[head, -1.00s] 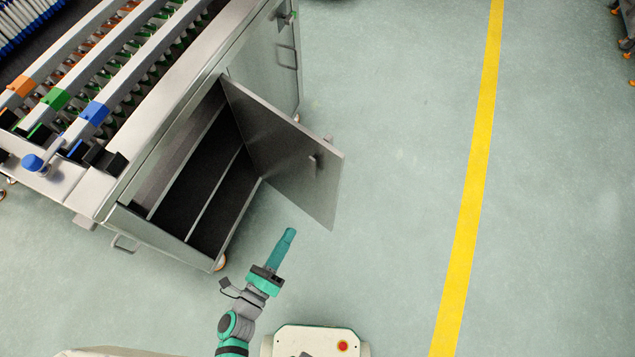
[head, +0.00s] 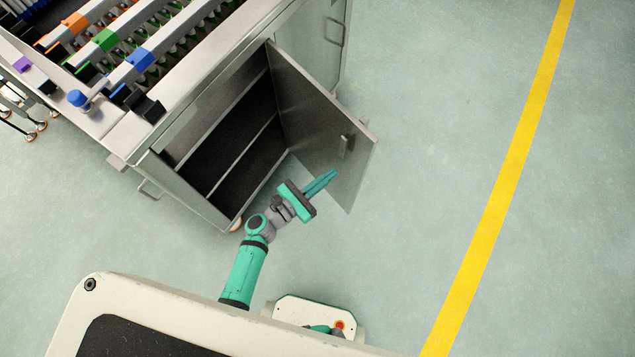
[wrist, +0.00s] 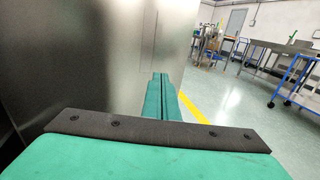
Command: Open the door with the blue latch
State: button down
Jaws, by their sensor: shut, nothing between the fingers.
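A grey metal door (head: 312,112) stands swung out from the cabinet (head: 165,160), and the dark shelved inside shows. A small latch piece (head: 345,146) sits near the door's free edge; it looks grey, and I see no blue on it. My gripper (head: 331,173) is shut and empty, in front of the door's lower part near the free edge. In the wrist view the shut teal fingers (wrist: 161,98) point ahead beside the metal door surface (wrist: 100,60), which fills the left side. I cannot tell if they touch it.
The machine top carries rails with orange, green and blue (head: 139,58) blocks, and a blue knob (head: 77,98). A second cabinet front with a handle (head: 335,32) lies beyond the door. Open floor with a yellow line (head: 510,170) lies to the right. The wrist view shows distant carts (wrist: 295,82).

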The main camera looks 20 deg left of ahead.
aim_at(353, 158)
jog(key=x, duration=0.6)
jog(key=shift+w+d, duration=0.25)
